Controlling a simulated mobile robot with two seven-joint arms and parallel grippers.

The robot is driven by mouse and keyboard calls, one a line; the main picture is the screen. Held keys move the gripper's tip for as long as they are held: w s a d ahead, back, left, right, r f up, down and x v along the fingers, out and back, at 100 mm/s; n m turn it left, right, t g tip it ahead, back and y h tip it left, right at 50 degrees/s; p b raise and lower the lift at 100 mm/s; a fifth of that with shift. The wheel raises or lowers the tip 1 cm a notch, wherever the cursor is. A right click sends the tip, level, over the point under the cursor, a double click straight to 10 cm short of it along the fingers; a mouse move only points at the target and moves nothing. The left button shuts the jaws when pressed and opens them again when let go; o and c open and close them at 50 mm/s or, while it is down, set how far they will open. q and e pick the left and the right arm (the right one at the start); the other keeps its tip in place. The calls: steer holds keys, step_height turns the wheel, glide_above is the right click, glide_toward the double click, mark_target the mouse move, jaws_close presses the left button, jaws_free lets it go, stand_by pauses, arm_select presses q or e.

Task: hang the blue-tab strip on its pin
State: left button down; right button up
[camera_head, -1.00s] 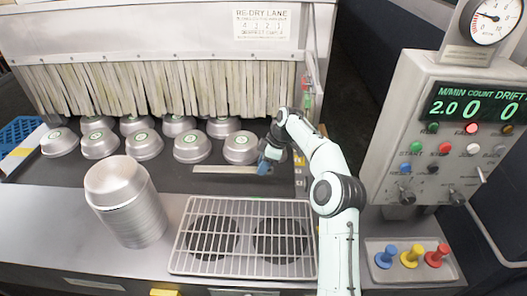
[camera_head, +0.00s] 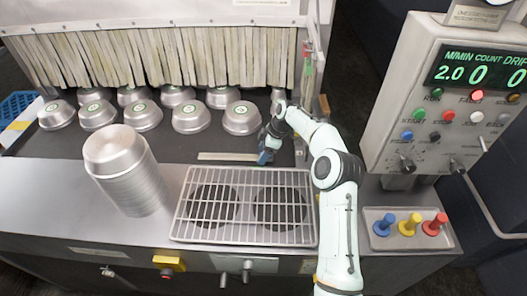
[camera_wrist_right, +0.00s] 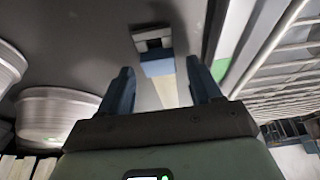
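A thin pale metal strip (camera_head: 228,156) lies flat on the dark belt in the head view, its right end by my right gripper (camera_head: 266,154). In the right wrist view the strip (camera_wrist_right: 166,92) runs between the two blue fingers of my right gripper (camera_wrist_right: 163,87). A blue tab (camera_wrist_right: 158,67) is at the strip's end, just beyond the fingertips, beside a small grey-black clip-like piece (camera_wrist_right: 153,40). The fingers stand wide apart, with gaps on both sides of the strip. I cannot pick out the strip's pin for certain. My left gripper is out of view.
Upturned metal pans (camera_head: 191,117) stand on the belt before the curtain. A tall pan stack (camera_head: 130,172) stands at left and a wire rack (camera_head: 245,172) in front. A control panel (camera_head: 440,110) and a tray (camera_head: 376,243) with blue, yellow and red pegs are at right.

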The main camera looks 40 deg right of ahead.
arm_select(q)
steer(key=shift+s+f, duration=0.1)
arm_select(e)
steer(key=shift+f, duration=0.3)
steer(key=v, duration=0.7)
steer(key=shift+w+d+r+p, duration=0.25)
steer(key=shift+r+p, duration=0.05)
steer(key=shift+s+r, duration=0.1)
steer(key=shift+s, duration=0.05)
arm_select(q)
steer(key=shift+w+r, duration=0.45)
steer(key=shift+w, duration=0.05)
